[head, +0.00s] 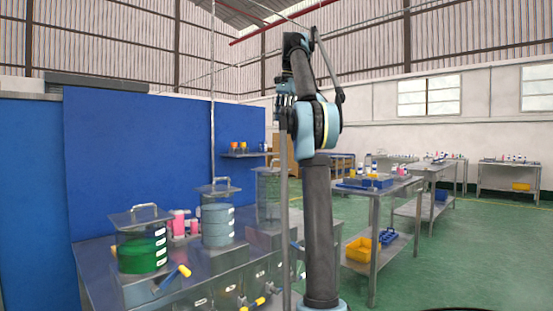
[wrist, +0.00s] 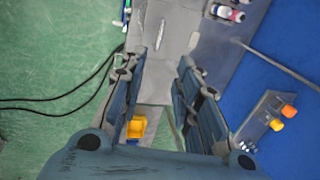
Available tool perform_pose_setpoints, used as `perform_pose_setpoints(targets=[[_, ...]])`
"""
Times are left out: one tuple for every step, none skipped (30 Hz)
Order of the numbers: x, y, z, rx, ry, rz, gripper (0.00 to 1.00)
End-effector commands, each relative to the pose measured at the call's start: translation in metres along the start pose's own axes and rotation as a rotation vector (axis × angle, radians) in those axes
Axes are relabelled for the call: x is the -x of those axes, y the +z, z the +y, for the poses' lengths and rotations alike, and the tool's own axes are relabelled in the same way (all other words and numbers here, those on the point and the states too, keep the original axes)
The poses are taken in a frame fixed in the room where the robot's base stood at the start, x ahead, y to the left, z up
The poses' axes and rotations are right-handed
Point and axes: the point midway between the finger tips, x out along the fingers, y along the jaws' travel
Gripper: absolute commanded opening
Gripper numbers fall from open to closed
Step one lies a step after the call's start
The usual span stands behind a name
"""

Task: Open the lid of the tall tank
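Three clear tanks stand on the metal bench in the head view. The rightmost tank (head: 268,208) looks the tallest and has a clear flat lid (head: 265,169) with a metal handle (head: 274,161); the lid looks closed. My arm stands just right of this tank and may hide part of it. The middle tank (head: 217,225) holds grey-blue contents, and the left tank (head: 142,250) holds green; both lids look closed. My gripper (head: 282,98) is raised high above the tall tank's level, apart from it. In the wrist view its fingers (wrist: 163,85) are spread with nothing between them.
Blue panels (head: 160,145) stand behind the bench. Pink-and-white containers (head: 180,225) sit between the left and middle tanks. Yellow-handled valves (head: 184,270) stick out at the bench front. A metal table (head: 375,190) with a yellow bin (head: 362,249) stands right. Green floor (head: 450,260) is open there.

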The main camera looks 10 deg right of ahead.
Motion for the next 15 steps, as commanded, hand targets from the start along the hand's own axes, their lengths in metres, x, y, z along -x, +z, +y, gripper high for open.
perform_pose_setpoints(targets=[[-0.003,0.0,0.0,0.001,0.0,0.0,0.3],[-0.006,0.0,0.0,0.001,0.0,0.0,0.3],[-0.009,0.0,0.0,0.001,0.0,0.0,0.3],[-0.012,0.0,0.0,0.001,0.0,0.0,0.3],[-0.015,0.001,0.0,0.002,0.0,0.0,0.3],[-0.02,0.001,0.0,0.002,0.0,0.0,0.3],[-0.023,0.001,0.0,0.002,0.0,0.0,0.3],[-0.026,0.001,0.001,0.002,0.0,0.0,0.3],[-0.031,0.001,0.0,0.002,0.0,0.0,0.3],[-0.035,0.001,0.0,0.002,0.0,0.0,0.3],[-0.039,0.001,0.0,0.002,0.0,0.0,0.3],[-0.044,0.001,0.0,0.002,0.0,0.0,0.3],[-0.047,0.001,0.0,0.002,0.0,0.0,0.3],[-0.051,0.001,0.0,0.002,0.0,0.0,0.3],[-0.056,0.001,0.001,0.002,0.0,0.0,0.3]])
